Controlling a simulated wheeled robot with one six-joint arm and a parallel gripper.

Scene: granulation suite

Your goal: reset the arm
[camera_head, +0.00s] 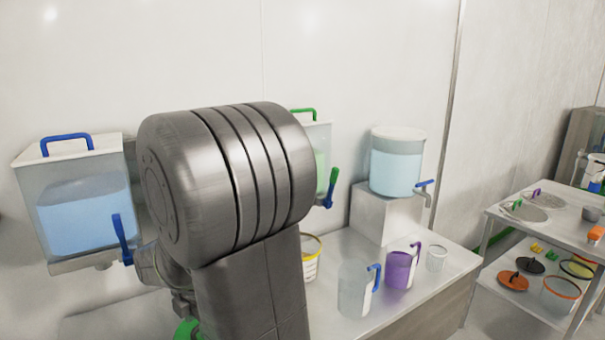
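My arm fills the middle of the view, with a large grey joint in front and a link running down to the bottom edge. A small part of my arm's far end, which seems to be my gripper (181,303), shows low on the left, mostly hidden behind the link. Its fingers cannot be made out. A green curved piece (187,328) shows just below it at the bottom edge. Whether it is held or only close by cannot be told.
Wall tanks with a blue lever (122,240) and a green lever (331,187) flank my arm. A round tank (396,162) stands on a block. Clear jug (354,290), purple jug (399,270), beaker (436,258) and yellow-rimmed container (312,262) stand on the bench. A shelved table (560,232) is right.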

